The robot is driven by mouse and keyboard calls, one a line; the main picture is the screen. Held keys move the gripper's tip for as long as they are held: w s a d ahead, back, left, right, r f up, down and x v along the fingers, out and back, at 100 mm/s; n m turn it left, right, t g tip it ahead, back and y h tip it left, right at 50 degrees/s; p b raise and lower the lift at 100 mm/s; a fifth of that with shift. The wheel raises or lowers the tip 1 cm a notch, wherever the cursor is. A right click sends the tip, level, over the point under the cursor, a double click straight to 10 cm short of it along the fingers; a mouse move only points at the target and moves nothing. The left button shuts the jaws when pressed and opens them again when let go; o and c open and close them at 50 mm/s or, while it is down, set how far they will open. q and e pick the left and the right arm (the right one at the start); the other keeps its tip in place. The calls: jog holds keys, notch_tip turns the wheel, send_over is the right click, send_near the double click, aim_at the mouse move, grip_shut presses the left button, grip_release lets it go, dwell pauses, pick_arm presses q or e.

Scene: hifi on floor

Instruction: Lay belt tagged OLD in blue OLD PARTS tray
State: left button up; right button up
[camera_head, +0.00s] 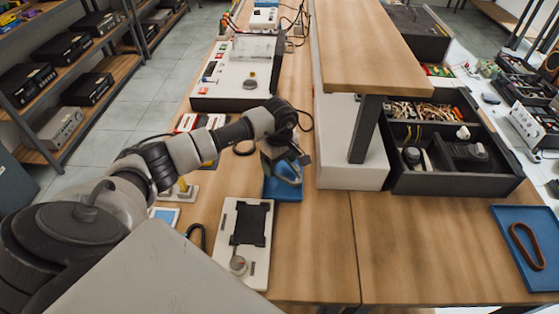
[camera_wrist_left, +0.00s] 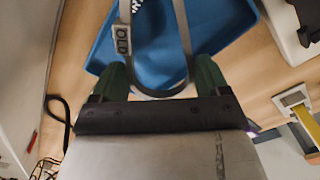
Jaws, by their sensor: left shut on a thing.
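The belt tagged OLD (camera_wrist_left: 122,40) is a grey-brown loop with a pale OLD tag on its left strand. It also shows under my gripper in the head view (camera_head: 289,175). My left gripper (camera_head: 284,165) is shut on the belt; its dark green fingers sit on both sides of the loop's near end in the left wrist view (camera_wrist_left: 163,78). A blue tray (camera_head: 284,195) lies on the bench under the gripper, and its blue floor (camera_wrist_left: 215,25) shows behind the belt. Its lettering is not legible. I cannot tell whether the belt touches the tray. My right gripper is out of view.
A white plate with a black holder (camera_head: 246,240) lies in front of the tray. A white device (camera_head: 238,85) stands behind. A white block (camera_head: 350,165) and a dark parts box (camera_head: 450,180) stand to the right. Another blue tray (camera_head: 503,222) holds a brown belt (camera_head: 526,248).

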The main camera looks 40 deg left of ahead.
pick_arm(q)
jog(key=shift+f, duration=0.3)
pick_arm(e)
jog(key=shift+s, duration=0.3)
pick_arm(q)
jog(key=shift+f+b, duration=0.2)
jog(key=shift+b, duration=0.1)
jog(key=o, duration=0.9)
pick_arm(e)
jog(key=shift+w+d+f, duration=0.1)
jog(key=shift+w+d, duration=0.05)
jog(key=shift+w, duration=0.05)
pick_arm(q)
jog(key=shift+r, duration=0.15)
jog(key=shift+r+p, duration=0.25)
jog(key=shift+p, duration=0.2)
jog(key=shift+r+b, duration=1.4)
jog(key=shift+r, duration=4.45)
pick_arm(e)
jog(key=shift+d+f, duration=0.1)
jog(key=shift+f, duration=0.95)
